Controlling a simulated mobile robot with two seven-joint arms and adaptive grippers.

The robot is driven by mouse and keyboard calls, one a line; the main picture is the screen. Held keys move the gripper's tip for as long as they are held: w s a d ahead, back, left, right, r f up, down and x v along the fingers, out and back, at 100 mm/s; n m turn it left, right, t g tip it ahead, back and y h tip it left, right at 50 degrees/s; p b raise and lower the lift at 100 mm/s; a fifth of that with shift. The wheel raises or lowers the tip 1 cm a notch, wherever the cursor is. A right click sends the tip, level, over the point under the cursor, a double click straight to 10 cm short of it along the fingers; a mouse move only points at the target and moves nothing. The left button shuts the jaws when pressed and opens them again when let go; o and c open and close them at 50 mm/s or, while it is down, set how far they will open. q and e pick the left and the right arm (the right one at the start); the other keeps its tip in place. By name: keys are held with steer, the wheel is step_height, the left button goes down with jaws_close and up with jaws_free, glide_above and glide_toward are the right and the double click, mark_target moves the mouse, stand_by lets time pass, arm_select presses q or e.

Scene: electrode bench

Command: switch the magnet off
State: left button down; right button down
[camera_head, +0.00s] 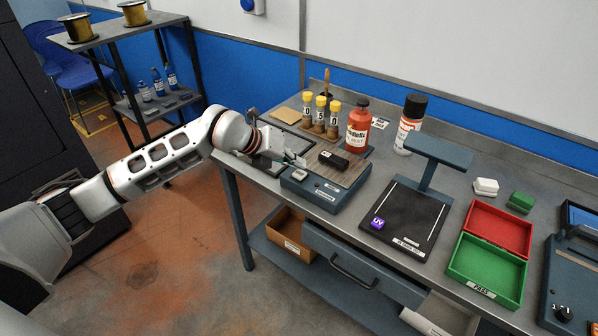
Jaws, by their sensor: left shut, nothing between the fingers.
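The magnet appears to be the blue-grey box (325,193) with a striped brownish top plate, near the front left edge of the bench. A small black block (334,159) lies on its top plate. My left gripper (297,160) reaches in from the left, with its fingertips at the box's left end, close above its top. It is shut and holds nothing. A small green and white detail shows by the fingertips; I cannot tell whether it is a switch or whether the fingers touch it. Labels on the box front are too small to read. My right gripper is not in view.
Yellow-capped vials (319,113), a red bottle (358,128) and a black-capped white bottle (410,125) stand behind the box.

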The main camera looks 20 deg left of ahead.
mark_target(297, 174)
arm_select(q)
step_height(297, 174, up, 6)
steer(key=p, duration=0.4)
steer(key=shift+f, duration=0.1)
stand_by(0.4)
